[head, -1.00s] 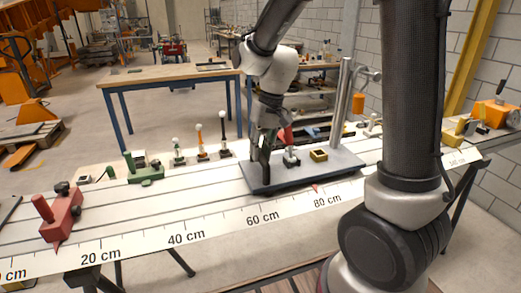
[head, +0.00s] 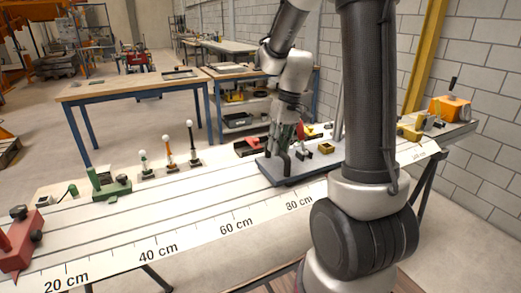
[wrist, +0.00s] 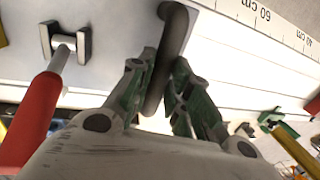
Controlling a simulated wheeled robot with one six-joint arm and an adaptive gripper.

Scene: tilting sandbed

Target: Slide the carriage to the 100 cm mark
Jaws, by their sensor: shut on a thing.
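The carriage is a flat blue-grey plate (head: 290,177) on the long white bench, and it carries an upright post, a red-handled part (wrist: 35,115) and a small yellow block (head: 326,148). My gripper (head: 285,155) is over the plate's left end. In the wrist view my gripper (wrist: 165,70) is shut on the carriage's dark bar-shaped handle (wrist: 172,35). The scale (head: 230,226) runs along the bench's front edge. The plate's left end lies between the 60 cm and 80 cm labels. My own column hides the plate's right part, its pointer and the 100 cm mark.
A red clamp (head: 20,240) and a green clamp (head: 108,185) sit on the bench at the left. Small posts with balls (head: 168,160) stand along the back edge. Yellow (head: 410,132) and orange (head: 450,108) parts stand at the far right end.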

